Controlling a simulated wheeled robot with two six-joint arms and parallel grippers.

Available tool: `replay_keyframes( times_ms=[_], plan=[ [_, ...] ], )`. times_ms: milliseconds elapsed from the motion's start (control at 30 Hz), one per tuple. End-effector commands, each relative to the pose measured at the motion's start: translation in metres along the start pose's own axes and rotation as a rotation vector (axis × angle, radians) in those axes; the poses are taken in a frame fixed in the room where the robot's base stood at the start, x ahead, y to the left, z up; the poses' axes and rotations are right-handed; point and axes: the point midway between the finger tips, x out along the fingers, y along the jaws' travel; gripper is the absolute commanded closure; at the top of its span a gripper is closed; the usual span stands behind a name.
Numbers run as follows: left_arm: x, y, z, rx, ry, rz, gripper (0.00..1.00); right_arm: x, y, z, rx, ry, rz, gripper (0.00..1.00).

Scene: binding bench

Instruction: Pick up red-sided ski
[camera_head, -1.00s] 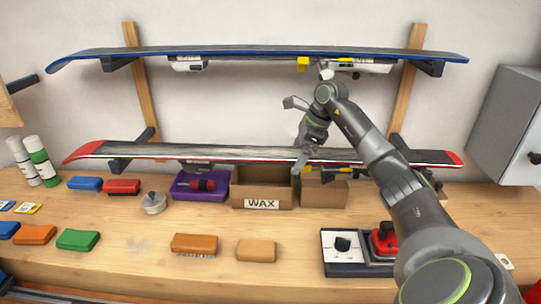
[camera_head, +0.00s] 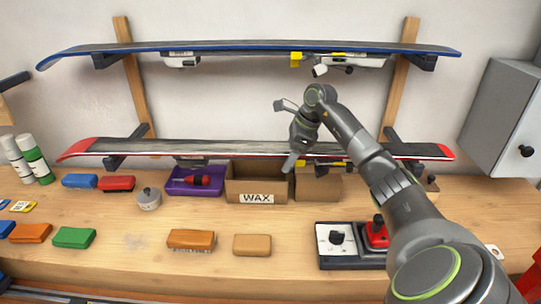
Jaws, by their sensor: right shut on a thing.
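The red-sided ski (camera_head: 220,148) lies level across the lower wall brackets, with red tips at both ends and a grey-white top face. My right gripper (camera_head: 291,160) reaches down to the middle of this ski and is shut on it; the fingers partly hide its near edge. The ski still appears to be at bracket height; I see no clear gap under it. A blue-sided ski (camera_head: 230,46) rests on the upper brackets, above my right gripper. My left gripper is not in view.
Just below the ski stand a cardboard WAX box (camera_head: 257,198), another brown box (camera_head: 318,187) and a purple tray (camera_head: 197,188). A grey cabinet (camera_head: 505,115) is on the right. A control box with a red part (camera_head: 377,236) sits near my right arm.

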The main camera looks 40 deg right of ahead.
Motion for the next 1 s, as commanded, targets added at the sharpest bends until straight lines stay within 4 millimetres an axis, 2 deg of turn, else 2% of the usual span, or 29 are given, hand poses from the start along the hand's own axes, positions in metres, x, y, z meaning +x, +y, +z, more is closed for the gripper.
replay_keyframes(
  times_ms=[233,267,467,500,633,1000],
  plan=[
    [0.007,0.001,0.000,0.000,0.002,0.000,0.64,-0.011,-0.001,0.006,-0.003,-0.004,-0.005,0.62],
    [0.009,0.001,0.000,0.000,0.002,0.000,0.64,-0.015,-0.001,0.007,-0.003,-0.004,-0.006,0.67],
    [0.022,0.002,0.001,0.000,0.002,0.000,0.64,-0.046,-0.001,0.020,-0.003,-0.006,-0.008,0.67],
    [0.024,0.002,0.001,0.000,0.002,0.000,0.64,-0.053,-0.001,0.023,-0.003,-0.005,-0.007,0.72],
    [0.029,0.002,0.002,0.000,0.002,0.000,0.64,-0.070,-0.001,0.030,-0.003,-0.006,-0.006,0.71],
    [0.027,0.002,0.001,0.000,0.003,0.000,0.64,-0.099,0.000,0.042,-0.001,-0.003,-0.004,0.72]
  ],
)
